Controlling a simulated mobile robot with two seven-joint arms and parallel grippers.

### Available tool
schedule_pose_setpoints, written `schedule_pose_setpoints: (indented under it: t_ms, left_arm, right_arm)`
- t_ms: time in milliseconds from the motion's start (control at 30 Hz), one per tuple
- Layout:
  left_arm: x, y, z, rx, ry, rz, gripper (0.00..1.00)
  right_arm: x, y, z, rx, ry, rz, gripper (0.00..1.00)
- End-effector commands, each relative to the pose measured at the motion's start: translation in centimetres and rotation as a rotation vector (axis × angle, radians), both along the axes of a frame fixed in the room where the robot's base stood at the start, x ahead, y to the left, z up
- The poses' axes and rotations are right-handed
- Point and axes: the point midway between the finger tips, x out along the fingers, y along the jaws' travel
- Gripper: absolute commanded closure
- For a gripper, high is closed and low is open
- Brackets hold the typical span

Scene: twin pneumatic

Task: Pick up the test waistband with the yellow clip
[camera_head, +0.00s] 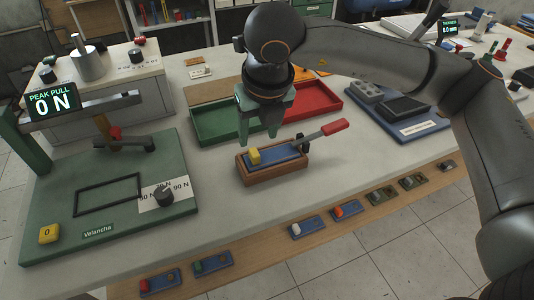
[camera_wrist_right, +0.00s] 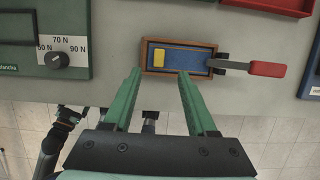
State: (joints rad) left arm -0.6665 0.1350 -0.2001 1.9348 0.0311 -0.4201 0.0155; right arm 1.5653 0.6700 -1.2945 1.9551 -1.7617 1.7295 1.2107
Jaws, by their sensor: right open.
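The test waistband is a blue strip (camera_head: 277,160) with a yellow clip (camera_head: 254,156) at its left end. It lies in a brown wooden holder (camera_head: 274,178) on the bench. In the wrist view the blue strip (camera_wrist_right: 190,62) and yellow clip (camera_wrist_right: 159,58) lie just beyond my fingertips. A lever with a red handle (camera_head: 334,127) sticks out from the holder's right end. My right gripper (camera_head: 259,137) is open and empty, its green fingers pointing down above the holder, apart from the clip. It also shows in the wrist view (camera_wrist_right: 160,76). My left gripper is out of view.
A green test rig (camera_head: 130,215) with a "0 N" display (camera_head: 52,103) stands at left. A green tray (camera_head: 215,130) and a red tray (camera_head: 328,103) lie behind the holder. Several strips with coloured clips, such as a white one (camera_head: 308,229), lie along the front edge.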

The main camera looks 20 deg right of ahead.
Motion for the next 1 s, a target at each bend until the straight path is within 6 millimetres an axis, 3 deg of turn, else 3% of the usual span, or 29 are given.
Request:
schedule_pose_setpoints:
  t_ms: [267,533,833,1000]
  left_arm:
    - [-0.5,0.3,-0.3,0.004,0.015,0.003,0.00]
    - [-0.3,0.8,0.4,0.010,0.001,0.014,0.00]
    - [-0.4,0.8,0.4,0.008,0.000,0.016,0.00]
    - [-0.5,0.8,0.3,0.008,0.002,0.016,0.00]
  right_arm:
    - [0.7,0.0,-2.3,0.001,0.003,0.000,0.43]
    - [2.0,0.1,-6.0,0.002,0.002,0.001,0.43]
    - [2.2,0.1,-6.7,0.003,0.001,0.002,0.43]
    - [2.2,0.1,-6.7,0.003,0.001,0.002,0.59]
